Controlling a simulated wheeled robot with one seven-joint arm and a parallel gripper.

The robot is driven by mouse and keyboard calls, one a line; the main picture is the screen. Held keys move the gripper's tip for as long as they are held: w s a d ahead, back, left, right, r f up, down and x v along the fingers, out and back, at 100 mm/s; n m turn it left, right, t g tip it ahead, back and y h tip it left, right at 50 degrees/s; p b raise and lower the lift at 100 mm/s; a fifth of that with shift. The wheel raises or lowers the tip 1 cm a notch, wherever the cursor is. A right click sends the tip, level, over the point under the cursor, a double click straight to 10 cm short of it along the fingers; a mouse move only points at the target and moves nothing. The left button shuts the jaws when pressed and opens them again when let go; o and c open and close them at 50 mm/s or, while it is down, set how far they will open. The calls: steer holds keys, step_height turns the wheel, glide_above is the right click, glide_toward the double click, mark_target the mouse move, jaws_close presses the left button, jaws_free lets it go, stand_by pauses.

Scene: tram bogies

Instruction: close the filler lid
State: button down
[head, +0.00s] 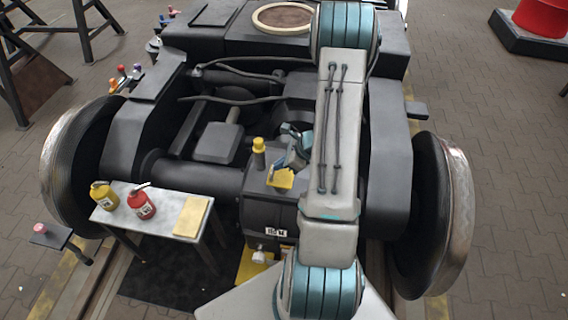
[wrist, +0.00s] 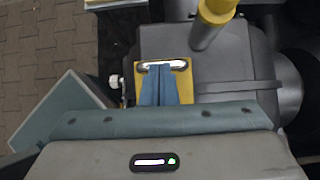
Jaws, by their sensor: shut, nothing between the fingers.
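The filler lid is a small yellow plate (head: 280,179) on top of the dark gearbox housing (head: 262,205). In the wrist view the lid (wrist: 185,84) has a silvery rounded piece along its far edge. My gripper (head: 295,150) is beside the lid in the head view, partly hidden by my arm. In the wrist view my gripper's blue fingers (wrist: 165,70) are together and empty, in front of the lid with their tips over the silvery piece. I cannot tell whether they touch it. The lid's hinge and exact angle are unclear.
A yellow-capped post (head: 258,155) stands close to the lid; it also shows in the wrist view (wrist: 214,15). A small table (head: 160,222) holds a yellow can (head: 104,196), a red can (head: 141,204) and a yellow pad (head: 192,217). Large wheels (head: 448,215) flank the bogie.

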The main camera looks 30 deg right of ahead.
steer(key=shift+b+x, duration=0.7)
steer(key=shift+x, duration=0.1)
steer(key=shift+a, duration=0.15)
steer(key=shift+s, duration=0.1)
